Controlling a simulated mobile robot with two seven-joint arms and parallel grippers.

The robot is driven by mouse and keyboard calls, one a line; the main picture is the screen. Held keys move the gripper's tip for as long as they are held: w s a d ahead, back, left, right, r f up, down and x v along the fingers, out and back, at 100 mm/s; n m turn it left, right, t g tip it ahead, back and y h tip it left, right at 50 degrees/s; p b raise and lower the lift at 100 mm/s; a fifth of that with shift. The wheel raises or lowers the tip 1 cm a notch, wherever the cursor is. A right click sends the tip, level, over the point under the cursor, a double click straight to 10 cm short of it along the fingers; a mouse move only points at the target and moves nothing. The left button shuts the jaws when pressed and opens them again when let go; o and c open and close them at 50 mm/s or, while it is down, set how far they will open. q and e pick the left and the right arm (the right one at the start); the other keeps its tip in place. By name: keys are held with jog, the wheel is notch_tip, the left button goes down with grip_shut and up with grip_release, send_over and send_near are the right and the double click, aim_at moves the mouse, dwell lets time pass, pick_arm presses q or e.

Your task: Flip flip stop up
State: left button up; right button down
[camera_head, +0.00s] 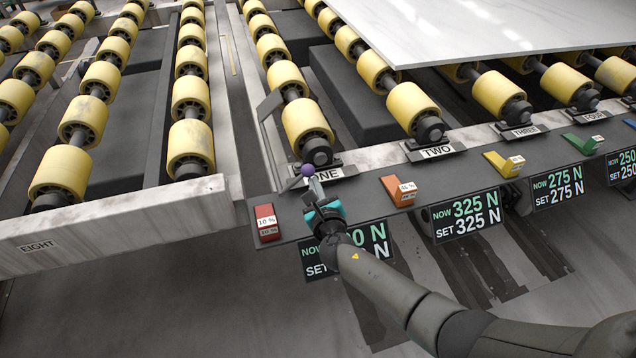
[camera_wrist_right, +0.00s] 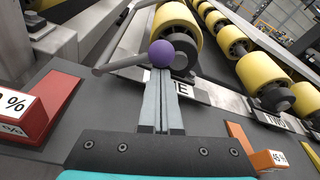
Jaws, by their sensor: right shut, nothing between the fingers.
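The flip stop's lever shows as a short grey rod with a purple ball (camera_head: 307,170) at its end, beside the ONE label at the front edge of the conveyor frame. The ball also shows in the right wrist view (camera_wrist_right: 162,54), straight beyond the fingertips. A grey angled plate (camera_head: 269,106) stands to the left of roller row ONE; it may be part of the stop. My right gripper (camera_head: 315,184) is shut and empty, its fingertips close to the ball. I cannot tell whether they touch it. My left gripper is not in view.
Red (camera_head: 266,222), orange (camera_head: 396,190), yellow and green sliders sit along the dark ledge. Force displays (camera_head: 465,215) hang below it. Yellow roller rows lie behind. A pale stone slab (camera_head: 480,25) rests on the rollers at the upper right.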

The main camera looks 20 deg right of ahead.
aim_at(306, 174)
jog(key=a+r+n+p, duration=0.1)
jog(key=r+n+h+p, duration=0.1)
jog(key=n, duration=0.1)
jog(key=shift+a+r, duration=0.2)
jog(key=shift+a, duration=0.2)
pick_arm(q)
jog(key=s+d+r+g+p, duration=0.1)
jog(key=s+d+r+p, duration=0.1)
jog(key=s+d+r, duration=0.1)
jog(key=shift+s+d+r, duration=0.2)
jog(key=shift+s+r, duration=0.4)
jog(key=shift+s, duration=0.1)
pick_arm(e)
jog(key=a+n, duration=0.1)
jog(key=a+r+n+h, duration=0.1)
jog(key=n, duration=0.1)
jog(key=a+n+t, duration=0.1)
jog(key=a, duration=0.1)
jog(key=shift+a+r+n, duration=0.1)
jog(key=shift+r+n, duration=0.2)
jog(key=shift+r, duration=0.1)
jog(key=shift+a, duration=0.1)
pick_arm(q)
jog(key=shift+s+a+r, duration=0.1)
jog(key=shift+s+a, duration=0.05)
pick_arm(e)
jog(key=shift+s, duration=0.15)
